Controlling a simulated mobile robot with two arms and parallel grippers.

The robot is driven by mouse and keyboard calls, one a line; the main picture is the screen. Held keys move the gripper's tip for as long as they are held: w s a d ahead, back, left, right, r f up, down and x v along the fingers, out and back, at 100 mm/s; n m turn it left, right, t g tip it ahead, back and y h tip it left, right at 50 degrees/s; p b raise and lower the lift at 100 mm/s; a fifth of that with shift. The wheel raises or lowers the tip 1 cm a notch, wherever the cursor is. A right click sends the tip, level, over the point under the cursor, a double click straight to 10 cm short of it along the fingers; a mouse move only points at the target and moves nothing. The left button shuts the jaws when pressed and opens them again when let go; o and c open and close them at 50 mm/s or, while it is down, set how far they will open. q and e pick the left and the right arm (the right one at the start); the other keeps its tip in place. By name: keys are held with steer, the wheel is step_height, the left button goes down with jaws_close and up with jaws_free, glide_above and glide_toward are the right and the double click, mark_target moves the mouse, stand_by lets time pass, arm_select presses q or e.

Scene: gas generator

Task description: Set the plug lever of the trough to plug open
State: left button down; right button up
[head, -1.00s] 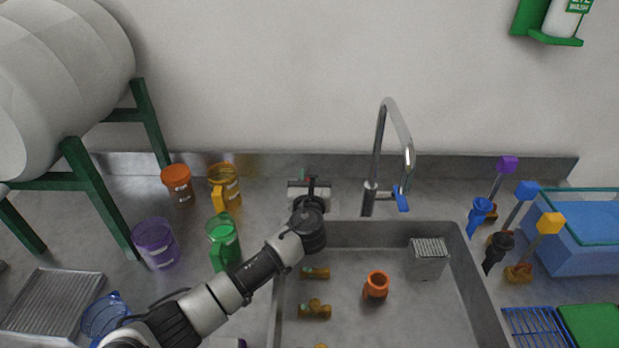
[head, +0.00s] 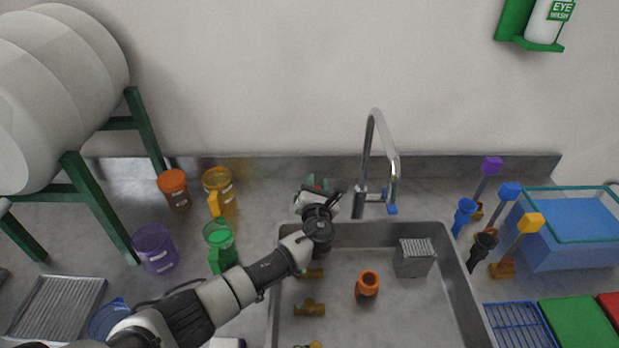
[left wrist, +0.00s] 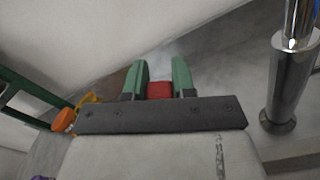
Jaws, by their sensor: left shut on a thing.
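The trough (head: 455,285) is a grey metal basin sunk in the counter. My left gripper (head: 319,184) is behind the trough's back left corner, left of the tap. In the left wrist view the green fingers of my left gripper (left wrist: 159,82) are shut on a small red piece, the plug lever (left wrist: 159,90) by its place. Only its red part shows between the fingers; its base and its setting are hidden by the gripper. My right gripper is in neither view.
The tap (head: 372,160) stands close right of my left gripper; its post (left wrist: 290,75) shows in the left wrist view. An orange fitting (head: 367,283), brass fittings (head: 309,309) and a grey block (head: 414,258) are in the trough. Jugs, such as the green one (head: 219,240), stand left.

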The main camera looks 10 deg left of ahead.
arm_select(q)
steer(key=shift+w+d+f+m+p, duration=0.1)
steer(key=shift+d+f+m+p, duration=0.15)
steer(key=shift+m, duration=0.2)
steer(key=shift+d+f+m+p, duration=0.15)
steer(key=shift+d+m, duration=0.15)
steer(key=shift+m, duration=0.15)
steer(key=c, duration=0.9)
jaws_free()
steer(key=s, duration=0.3)
steer(key=s+d, duration=0.1)
steer(key=s, duration=0.3)
steer(key=s+d, duration=0.1)
steer(key=s, duration=0.2)
steer(key=shift+s+d, duration=0.1)
steer(key=shift+s, duration=0.2)
